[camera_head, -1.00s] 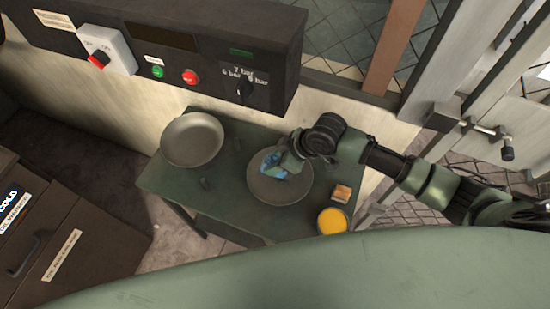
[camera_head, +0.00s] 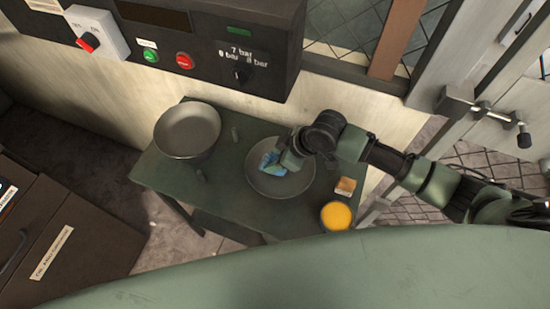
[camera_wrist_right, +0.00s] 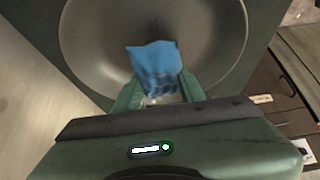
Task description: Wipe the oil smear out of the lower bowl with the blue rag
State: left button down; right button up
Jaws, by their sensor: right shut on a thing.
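The blue rag (camera_head: 268,158) is in my right gripper (camera_head: 281,160), which is shut on it over the bowl (camera_head: 284,187) on the right of the table. In the right wrist view the rag (camera_wrist_right: 154,62) hangs between the two fingers (camera_wrist_right: 160,90) in front of the bowl's inside (camera_wrist_right: 215,45). A second grey bowl (camera_head: 187,131) stands at the table's left and looks higher. My left gripper is not in view.
The green table (camera_head: 168,180) also holds a yellow-filled container (camera_head: 336,216) and a small tan block (camera_head: 346,187) right of the bowl. A dark control panel (camera_head: 215,40) with knobs and buttons is behind. Brown cabinets (camera_head: 50,230) stand at left.

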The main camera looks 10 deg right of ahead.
jog(key=shift+f+b, duration=0.55)
jog(key=shift+f, duration=0.5)
jog(key=shift+s+d, duration=0.1)
jog(key=shift+s+d+r+p, duration=0.2)
jog(key=shift+s+d+p, duration=0.3)
jog(key=shift+d+p, duration=0.3)
jog(key=shift+s+d+p, duration=0.35)
jog(key=shift+s+d, duration=0.1)
jog(key=shift+d, duration=0.05)
jog(key=shift+d+f, duration=0.1)
jog(key=shift+f, duration=0.15)
jog(key=shift+w+a+f, duration=0.1)
jog(key=shift+w+a, duration=0.3)
jog(key=shift+a, duration=0.35)
jog(key=shift+w+a+f, duration=0.1)
jog(key=shift+w+a, duration=0.3)
jog(key=shift+a, duration=0.3)
